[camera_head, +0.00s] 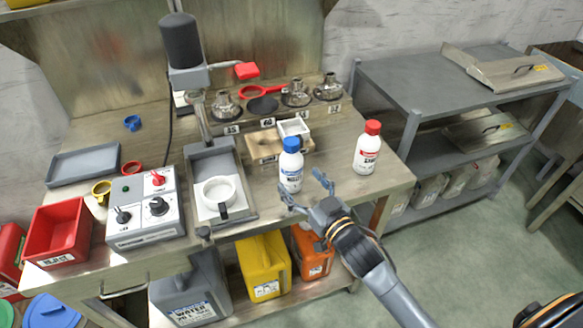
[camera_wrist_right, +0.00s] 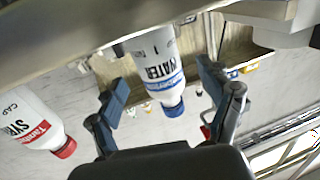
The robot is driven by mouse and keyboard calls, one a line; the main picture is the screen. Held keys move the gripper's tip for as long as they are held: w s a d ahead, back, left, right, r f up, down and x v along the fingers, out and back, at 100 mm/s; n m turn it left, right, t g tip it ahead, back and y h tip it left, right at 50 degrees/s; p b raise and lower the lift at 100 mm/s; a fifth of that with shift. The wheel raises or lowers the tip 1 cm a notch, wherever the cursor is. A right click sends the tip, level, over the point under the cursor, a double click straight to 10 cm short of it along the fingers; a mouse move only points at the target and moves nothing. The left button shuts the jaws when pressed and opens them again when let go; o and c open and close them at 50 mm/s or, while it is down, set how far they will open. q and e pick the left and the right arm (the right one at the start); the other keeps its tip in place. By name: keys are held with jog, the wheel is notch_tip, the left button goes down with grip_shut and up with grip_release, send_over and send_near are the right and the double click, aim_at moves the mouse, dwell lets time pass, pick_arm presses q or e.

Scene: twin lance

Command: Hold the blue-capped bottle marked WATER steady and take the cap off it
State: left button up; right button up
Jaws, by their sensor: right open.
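The white bottle marked WATER (camera_head: 291,172) stands upright near the table's front edge, with its blue cap (camera_head: 291,145) on. My right gripper (camera_head: 304,188) is open just in front of it, low near its base. In the right wrist view, which is upside down, the WATER bottle (camera_wrist_right: 158,62) and its blue cap (camera_wrist_right: 174,109) appear between the two spread fingers (camera_wrist_right: 165,90). Gaps show on both sides of the bottle, so nothing is gripped. My left gripper is in neither view.
A red-capped white bottle (camera_head: 367,152) stands to the right; it also shows in the wrist view (camera_wrist_right: 28,125). Left of the WATER bottle is a stand with a white ring-shaped cup (camera_head: 219,192). A small white box (camera_head: 294,129) sits close behind. A control box (camera_head: 145,207) is further left.

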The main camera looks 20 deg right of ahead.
aim_at(296, 163)
jog(key=p+x, duration=0.1)
jog(key=x, duration=0.4)
jog(key=shift+r, duration=0.2)
jog(key=c, duration=1.5)
jog(key=shift+r, duration=0.15)
jog(key=shift+c, duration=0.2)
jog(key=shift+r, duration=0.5)
notch_tip(296, 163, up, 3)
jog(key=shift+s+f, duration=0.15)
jog(key=shift+s, duration=0.05)
jog(key=s+r, duration=0.3)
jog(key=s+a+r, duration=0.1)
jog(key=r, duration=0.1)
jog(key=shift+s+r, duration=0.25)
jog(key=shift+s, duration=0.1)
jog(key=s+a+r, duration=0.1)
jog(key=s+r, duration=0.2)
jog(key=s, duration=0.5)
jog(key=shift+s+a+r+b, duration=0.3)
jog(key=shift+a+r+b, duration=0.05)
jog(key=shift+b, duration=0.1)
